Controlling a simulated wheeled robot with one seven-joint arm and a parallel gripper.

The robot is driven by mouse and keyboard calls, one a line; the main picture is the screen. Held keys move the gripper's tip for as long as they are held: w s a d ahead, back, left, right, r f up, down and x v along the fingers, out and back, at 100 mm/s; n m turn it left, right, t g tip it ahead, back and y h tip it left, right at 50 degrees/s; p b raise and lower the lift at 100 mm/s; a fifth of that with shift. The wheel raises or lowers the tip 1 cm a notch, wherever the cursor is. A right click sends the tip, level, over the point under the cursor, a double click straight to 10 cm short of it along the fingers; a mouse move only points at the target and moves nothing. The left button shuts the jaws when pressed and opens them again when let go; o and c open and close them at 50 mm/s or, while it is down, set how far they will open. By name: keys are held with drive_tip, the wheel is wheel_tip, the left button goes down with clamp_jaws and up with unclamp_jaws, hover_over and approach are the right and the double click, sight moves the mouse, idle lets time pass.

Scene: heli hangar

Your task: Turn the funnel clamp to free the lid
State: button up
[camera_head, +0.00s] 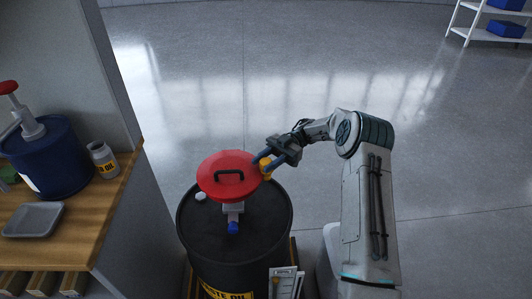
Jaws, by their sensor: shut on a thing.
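A yellow-orange clamp (266,166) shows at the right edge of the lid. My gripper (268,165) is at that edge, shut on the yellow clamp, reaching in from the right. The fingers partly hide the clamp, so its exact turn is hard to tell. A grey fitting with a blue end (233,227) stands in front of the lid on the drum top.
A wooden bench (100,215) at left holds a blue pump container (50,160), a grey oil can (102,158) and a grey tray (33,219). Papers (285,283) hang at the drum's front right. A white shelf (480,34) stands far back right. The floor behind the drum is clear.

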sight(267, 161)
drive_tip(key=shift+n+g+h+p, duration=0.5)
drive_tip(key=shift+g+p, duration=0.1)
drive_tip(key=shift+p, duration=0.2)
drive_tip(key=o, duration=1)
drive_tip(key=shift+c, duration=0.2)
drive_tip(key=r, duration=0.4)
drive_tip(key=shift+d+r, duration=0.2)
drive_tip(key=shift+r, duration=0.1)
drive_tip(key=s+d+r+p, duration=0.2)
drive_tip(key=s+d+r, duration=0.2)
drive_tip(key=d, duration=0.6)
wheel_tip(267, 161, up, 2)
drive_tip(key=shift+d+r+p, duration=0.2)
drive_tip(key=shift+d+p, duration=0.05)
drive_tip(key=shift+p, duration=0.05)
